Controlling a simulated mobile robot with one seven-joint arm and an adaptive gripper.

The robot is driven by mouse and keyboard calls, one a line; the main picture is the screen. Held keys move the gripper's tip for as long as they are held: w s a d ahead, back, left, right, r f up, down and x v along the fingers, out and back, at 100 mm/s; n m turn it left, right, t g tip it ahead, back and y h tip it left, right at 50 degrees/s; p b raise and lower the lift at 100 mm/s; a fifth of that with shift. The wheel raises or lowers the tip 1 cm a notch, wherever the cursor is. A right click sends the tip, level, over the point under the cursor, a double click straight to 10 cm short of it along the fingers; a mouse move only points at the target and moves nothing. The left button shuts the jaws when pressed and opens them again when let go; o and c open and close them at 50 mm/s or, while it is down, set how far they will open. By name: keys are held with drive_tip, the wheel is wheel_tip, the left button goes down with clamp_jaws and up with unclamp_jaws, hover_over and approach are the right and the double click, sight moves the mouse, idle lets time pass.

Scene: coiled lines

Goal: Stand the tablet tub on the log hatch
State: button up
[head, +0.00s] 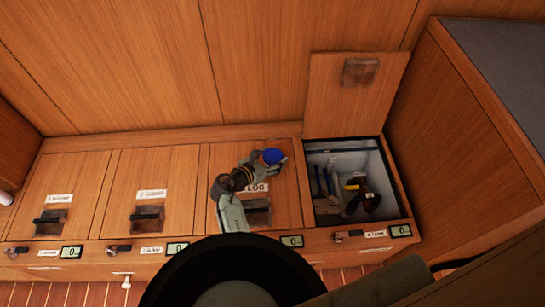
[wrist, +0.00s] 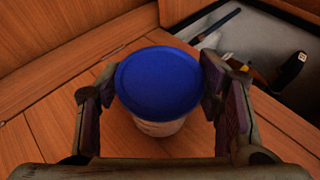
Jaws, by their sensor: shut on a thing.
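The tablet tub (wrist: 158,85) has a blue lid and a whitish body, and stands upright between my fingers in the wrist view. In the head view its blue lid (head: 273,156) shows over the back right part of the log hatch (head: 286,207). My gripper (head: 268,160) is shut on the tub, one finger on each side. The log hatch is a closed wooden lid with a "LOG" label and a dark recessed handle, partly hidden by my arm. The tub's base is very close to the hatch; I cannot tell if it touches.
An open locker (head: 345,182) right of the log hatch holds tools and dark items, its raised lid (head: 356,95) leaning on the back wall. Two closed hatches (head: 150,190) (head: 65,200) lie to the left. A tall wooden cabinet (head: 450,140) bounds the right side.

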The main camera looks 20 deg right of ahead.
drive_tip(key=shift+f, duration=0.15)
drive_tip(key=o, duration=1.2)
drive_tip(key=shift+o, duration=0.2)
drive_tip(key=shift+r, duration=0.2)
drive_tip(key=v, duration=1.2)
